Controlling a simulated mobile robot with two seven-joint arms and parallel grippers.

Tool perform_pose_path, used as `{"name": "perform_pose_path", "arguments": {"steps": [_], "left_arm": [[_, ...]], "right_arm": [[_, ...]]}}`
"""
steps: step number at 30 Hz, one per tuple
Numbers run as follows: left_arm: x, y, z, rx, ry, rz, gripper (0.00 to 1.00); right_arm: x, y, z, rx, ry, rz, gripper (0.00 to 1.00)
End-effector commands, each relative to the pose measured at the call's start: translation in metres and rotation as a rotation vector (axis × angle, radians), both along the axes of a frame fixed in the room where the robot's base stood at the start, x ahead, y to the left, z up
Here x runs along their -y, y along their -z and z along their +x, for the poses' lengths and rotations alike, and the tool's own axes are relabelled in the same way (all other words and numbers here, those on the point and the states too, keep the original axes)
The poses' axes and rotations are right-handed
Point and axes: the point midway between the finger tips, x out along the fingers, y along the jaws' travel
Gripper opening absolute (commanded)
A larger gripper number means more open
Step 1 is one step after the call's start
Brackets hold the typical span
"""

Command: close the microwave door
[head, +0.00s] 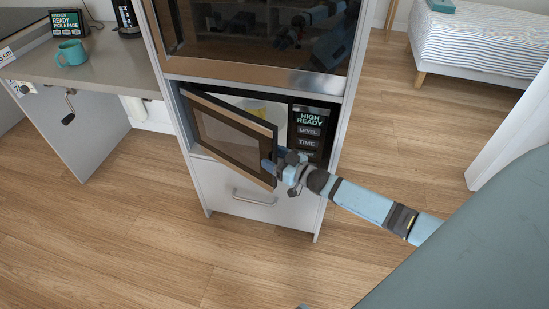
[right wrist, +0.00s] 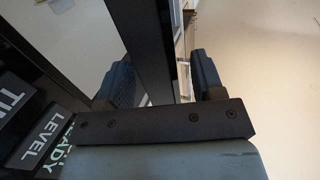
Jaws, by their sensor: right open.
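The microwave (head: 310,128) sits in a tall cabinet below a larger oven. Its dark-windowed, bronze-framed door (head: 228,138) is hinged at the left and stands partly open, its free right edge swung out toward me. My right gripper (head: 270,168) is at the lower part of that free edge. In the right wrist view, the gripper (right wrist: 162,82) is open, with the dark door edge (right wrist: 143,45) between its two fingers; I cannot tell whether either finger touches it. My left gripper is out of view.
A yellow item on something white shows inside the microwave. A drawer front with a handle (head: 252,197) is below. A counter (head: 110,68) with a teal mug (head: 72,53) and a crank (head: 69,106) is at left. The wooden floor in front is clear.

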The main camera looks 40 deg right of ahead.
Motion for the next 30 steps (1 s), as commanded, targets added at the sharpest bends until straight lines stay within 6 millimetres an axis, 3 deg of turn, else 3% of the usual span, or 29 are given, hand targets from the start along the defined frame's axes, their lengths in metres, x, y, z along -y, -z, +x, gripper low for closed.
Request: {"name": "perform_pose_path", "arguments": {"steps": [2, 9, 16, 24, 30], "left_arm": [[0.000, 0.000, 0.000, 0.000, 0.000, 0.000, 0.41], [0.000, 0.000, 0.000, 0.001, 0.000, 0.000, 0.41], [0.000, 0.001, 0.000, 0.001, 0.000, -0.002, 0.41], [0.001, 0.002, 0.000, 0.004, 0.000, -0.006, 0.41], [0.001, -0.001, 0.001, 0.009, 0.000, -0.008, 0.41]], "right_arm": [[0.000, 0.000, 0.000, 0.000, 0.000, 0.000, 0.57], [0.000, 0.000, 0.000, 0.000, 0.000, 0.000, 0.02], [0.007, 0.000, 0.003, 0.002, 0.000, -0.002, 0.00], [0.041, 0.001, 0.020, 0.000, 0.002, -0.003, 0.00], [0.045, 0.000, 0.021, -0.001, 0.002, 0.000, 0.00]]}}
